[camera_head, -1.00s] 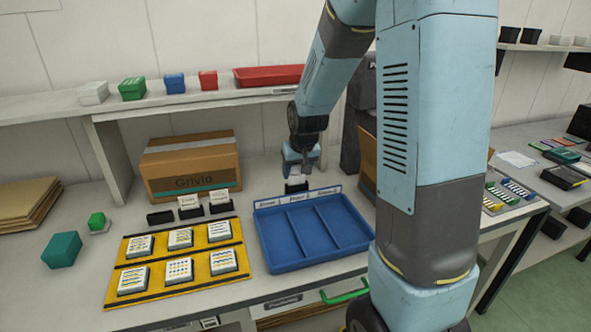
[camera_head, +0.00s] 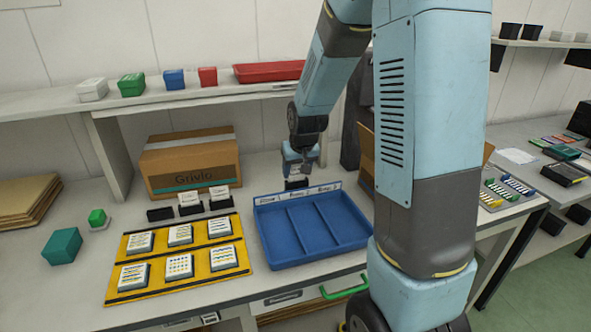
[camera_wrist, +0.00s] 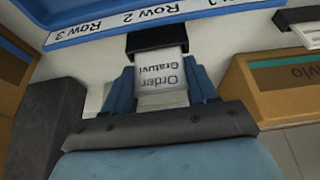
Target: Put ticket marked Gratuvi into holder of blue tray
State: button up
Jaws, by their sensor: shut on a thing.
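The ticket (camera_wrist: 162,72), white and printed "Order Gratuvi", is between the two blue fingers of my gripper (camera_wrist: 163,88), which is shut on it. The ticket's far edge meets a black holder (camera_wrist: 156,40) beside the blue tray (camera_wrist: 75,38); how deep it sits in the slot I cannot tell. In the head view my gripper (camera_head: 298,172) is low behind the back rim of the blue tray (camera_head: 285,262), over the small black holder (camera_head: 297,184). The ticket is hardly visible there.
Two more black holders with white tickets (camera_head: 190,199) (camera_head: 221,194) and an empty one (camera_head: 160,214) stand left of the tray. A yellow board (camera_head: 200,282) with several printed blocks lies in front. A cardboard box (camera_head: 190,170) stands behind.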

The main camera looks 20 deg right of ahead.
jog(key=o, duration=1.1)
jog(key=v, duration=1.3)
jog(key=shift+s+r, duration=0.2)
jog(key=shift+r, duration=0.1)
jog(key=s+r, duration=0.4)
jog(key=s, duration=0.7)
jog(key=s+r+t, duration=0.1)
jog(key=s+r, duration=0.2)
jog(key=s, duration=0.8)
jog(key=shift+s+a+r, duration=0.2)
jog(key=shift+s+r, duration=0.15)
jog(key=shift+s, duration=0.05)
